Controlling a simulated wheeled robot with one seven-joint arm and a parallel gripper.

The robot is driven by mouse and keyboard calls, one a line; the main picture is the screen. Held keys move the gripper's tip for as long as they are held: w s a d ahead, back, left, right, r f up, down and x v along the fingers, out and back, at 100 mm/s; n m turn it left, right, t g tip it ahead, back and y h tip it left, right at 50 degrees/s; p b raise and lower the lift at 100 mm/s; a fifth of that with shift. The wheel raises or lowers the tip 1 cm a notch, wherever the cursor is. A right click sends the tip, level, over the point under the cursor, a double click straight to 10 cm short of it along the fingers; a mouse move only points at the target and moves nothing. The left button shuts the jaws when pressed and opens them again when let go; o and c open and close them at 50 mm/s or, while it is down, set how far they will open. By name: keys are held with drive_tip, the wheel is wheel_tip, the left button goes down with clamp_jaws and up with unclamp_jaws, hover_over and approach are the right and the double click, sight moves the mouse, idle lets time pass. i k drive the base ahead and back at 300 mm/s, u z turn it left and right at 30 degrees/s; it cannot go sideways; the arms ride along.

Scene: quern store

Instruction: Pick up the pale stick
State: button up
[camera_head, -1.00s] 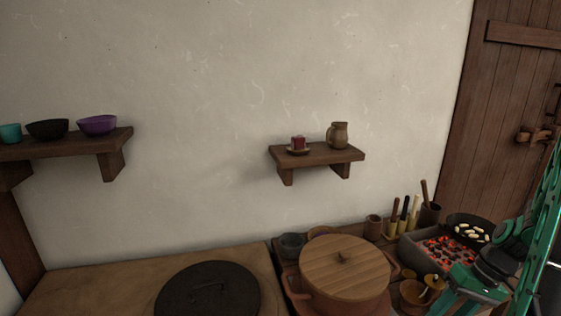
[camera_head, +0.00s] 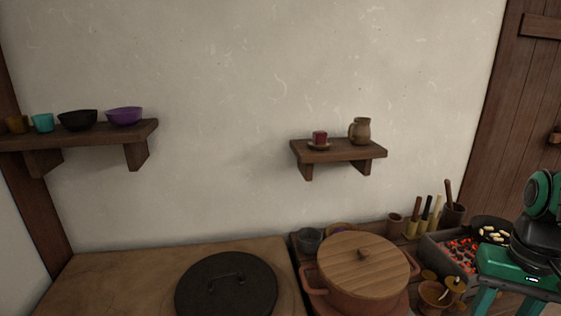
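Several slim upright sticks stand in a group at the right, behind the brazier. The palest of them, a cream stick (camera_head: 437,209), stands between a dark-topped one and a brown cup with a stick in it. My gripper (camera_head: 518,302) is at the lower right, in front of and to the right of the sticks and apart from them. Its two green fingers are spread apart, and their tips are cut off by the bottom edge. I see nothing held between them.
A brazier of glowing coals (camera_head: 459,252) and a dark pan (camera_head: 490,230) lie near my arm. A large lidded pot (camera_head: 318,290), small bowls (camera_head: 433,295) and a black lid (camera_head: 226,285) crowd the front. A wall shelf (camera_head: 338,151) hangs above.

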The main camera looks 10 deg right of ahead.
sight(437, 202)
drive_tip(key=u, duration=0.55)
drive_tip(key=k, duration=1.3)
drive_tip(key=u, duration=0.15)
drive_tip(key=i, duration=0.65)
drive_tip(key=z, duration=1.15)
drive_tip(key=i, duration=1.15)
drive_tip(key=z, duration=0.4)
